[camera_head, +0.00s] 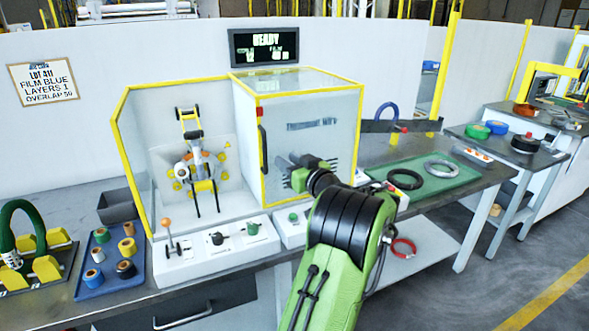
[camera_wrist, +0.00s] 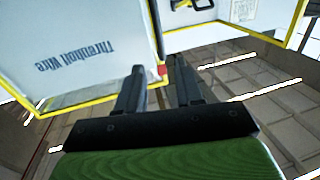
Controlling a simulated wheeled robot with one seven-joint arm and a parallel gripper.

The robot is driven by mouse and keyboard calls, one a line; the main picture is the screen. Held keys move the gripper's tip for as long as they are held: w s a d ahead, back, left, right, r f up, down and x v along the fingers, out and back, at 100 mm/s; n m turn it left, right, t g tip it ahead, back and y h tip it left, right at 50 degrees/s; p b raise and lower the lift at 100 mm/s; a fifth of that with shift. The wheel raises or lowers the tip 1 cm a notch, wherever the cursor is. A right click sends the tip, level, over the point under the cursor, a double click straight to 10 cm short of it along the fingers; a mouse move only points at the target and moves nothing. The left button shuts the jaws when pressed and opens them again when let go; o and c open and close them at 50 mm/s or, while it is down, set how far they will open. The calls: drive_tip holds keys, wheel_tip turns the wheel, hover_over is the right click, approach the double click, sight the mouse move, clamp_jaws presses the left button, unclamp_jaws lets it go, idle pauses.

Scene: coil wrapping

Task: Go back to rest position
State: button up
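My arm (camera_head: 345,235) reaches up from the bottom of the head view, and my gripper (camera_head: 286,162) is in front of the wrapping machine's clear door panel (camera_head: 325,110). In the wrist view my gripper (camera_wrist: 158,64) has its two dark fingers apart with a clear gap and nothing visibly held. The black door handle (camera_head: 263,150) with its red end is just left of my gripper. In the wrist view the handle (camera_wrist: 155,28) shows beyond the fingertips, its red end near the gap. I cannot tell whether a finger touches it.
The machine's yellow-framed bay (camera_head: 148,130) is open on the left. A control panel (camera_head: 215,250) sits below. A blue tray (camera_head: 85,270) with rolls is at left. A green mat (camera_head: 430,190) with coils is at right. Floor is free at lower right.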

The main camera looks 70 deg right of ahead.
drive_tip(key=v, duration=0.2)
drive_tip(key=shift+s+a, duration=0.25)
drive_tip(key=shift+s, duration=0.05)
idle(0.3)
